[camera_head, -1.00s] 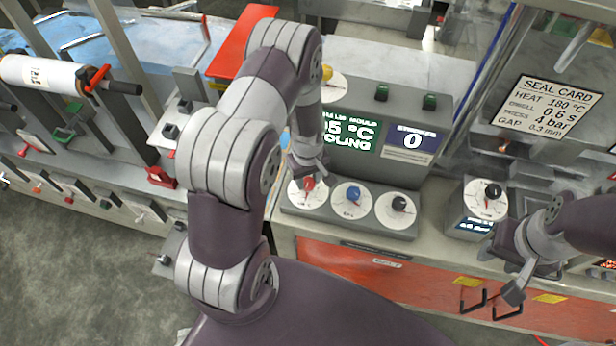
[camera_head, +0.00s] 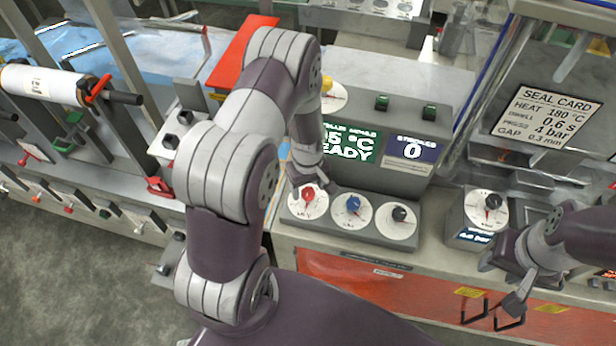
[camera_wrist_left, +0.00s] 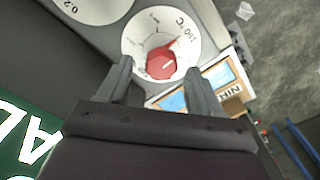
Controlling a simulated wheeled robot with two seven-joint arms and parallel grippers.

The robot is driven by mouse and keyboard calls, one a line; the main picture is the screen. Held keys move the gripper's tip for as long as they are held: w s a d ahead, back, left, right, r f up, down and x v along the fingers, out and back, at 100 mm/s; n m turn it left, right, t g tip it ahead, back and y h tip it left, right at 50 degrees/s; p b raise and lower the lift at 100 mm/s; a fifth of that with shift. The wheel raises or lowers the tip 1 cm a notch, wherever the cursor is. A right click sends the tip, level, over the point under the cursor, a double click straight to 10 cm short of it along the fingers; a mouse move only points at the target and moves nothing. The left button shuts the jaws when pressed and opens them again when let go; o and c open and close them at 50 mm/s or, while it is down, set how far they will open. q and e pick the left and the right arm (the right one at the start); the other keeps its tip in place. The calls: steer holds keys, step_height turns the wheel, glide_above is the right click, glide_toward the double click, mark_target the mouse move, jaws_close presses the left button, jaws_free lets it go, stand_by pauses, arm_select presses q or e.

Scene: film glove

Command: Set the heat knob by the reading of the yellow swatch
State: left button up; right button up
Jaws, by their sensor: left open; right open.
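The heat knob is most likely the red knob (camera_head: 308,193), at the left of three dials on the grey console. In the left wrist view the red knob (camera_wrist_left: 161,63) sits on a white dial marked in °C, its pointer toward the upper right. My left gripper (camera_head: 314,181) is open just above it; its fingertips (camera_wrist_left: 160,75) flank the knob's near side, and contact cannot be told. A framed card with blue and orange-tan patches (camera_wrist_left: 222,74) lies beside the dial; I cannot tell if it holds the yellow swatch. My right gripper (camera_head: 500,282) is open and empty at the right.
A blue knob (camera_head: 352,203) and a black knob (camera_head: 400,214) stand close beside the red one. A green screen (camera_head: 352,146) reads READY. A seal card (camera_head: 548,115) lists HEAT 180 °C. Red drawers (camera_head: 370,285) with handles are below.

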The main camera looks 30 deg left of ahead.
mark_target(308, 191)
arm_select(q)
step_height(308, 191, up, 12)
steer(key=b, duration=0.2)
stand_by(0.4)
steer(key=s+d+r+m+t+b, duration=0.1)
steer(key=s+d+m+b, duration=0.4)
steer(key=s+m, duration=0.4)
steer(key=shift+s+d+m, duration=0.3)
steer(key=shift+s+m, duration=0.05)
steer(key=shift+m, duration=0.45)
steer(key=shift+s+d, duration=0.1)
steer(key=shift+s, duration=0.1)
steer(key=shift+w, duration=0.1)
